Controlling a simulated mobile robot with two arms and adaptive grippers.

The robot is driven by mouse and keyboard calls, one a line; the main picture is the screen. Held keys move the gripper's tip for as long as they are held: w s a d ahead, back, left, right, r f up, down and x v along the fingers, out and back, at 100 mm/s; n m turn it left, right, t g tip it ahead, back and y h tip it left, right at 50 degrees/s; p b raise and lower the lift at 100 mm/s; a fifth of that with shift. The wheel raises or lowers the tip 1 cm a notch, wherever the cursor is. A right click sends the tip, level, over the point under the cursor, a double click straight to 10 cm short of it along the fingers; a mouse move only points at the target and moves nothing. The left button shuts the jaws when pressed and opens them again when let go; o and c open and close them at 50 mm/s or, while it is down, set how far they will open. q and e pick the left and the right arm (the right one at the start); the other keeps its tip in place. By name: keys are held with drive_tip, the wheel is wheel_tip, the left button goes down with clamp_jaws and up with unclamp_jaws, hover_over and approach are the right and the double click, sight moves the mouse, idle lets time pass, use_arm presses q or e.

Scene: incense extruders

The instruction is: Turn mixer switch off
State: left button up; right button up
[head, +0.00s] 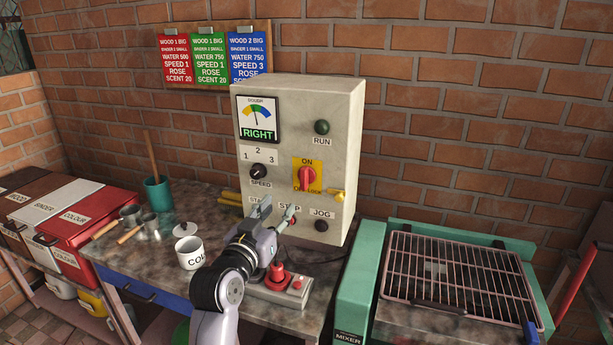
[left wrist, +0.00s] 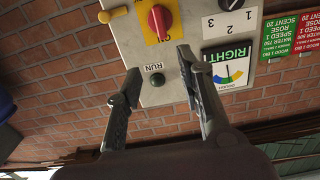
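The grey control box (head: 270,140) stands on the workbench against the brick wall. Its red rotary switch (head: 307,179) sits on a yellow plate (head: 317,168) marked ON at the top, and the handle looks roughly upright. The switch also shows, upside down, at the top of the left wrist view (left wrist: 160,22). My left gripper (head: 277,212) is open and empty in front of the box's lower part, below and left of the switch. In the left wrist view the fingers (left wrist: 159,92) are spread apart, with nothing between them. My right gripper is out of view.
The green mixer (head: 360,290) with a wire grille (head: 460,273) stands at right. A white cup (head: 190,252), a teal pot (head: 158,194) and lidded bins (head: 85,220) are at left.

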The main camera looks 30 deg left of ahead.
sight(302, 176)
use_arm(q)
drive_tip(key=p+x, duration=0.3)
drive_tip(key=x, duration=1.4)
drive_tip(key=shift+a+f, duration=0.1)
drive_tip(key=shift+w, duration=0.15)
drive_tip(key=shift+c, duration=0.4)
clamp_jaws()
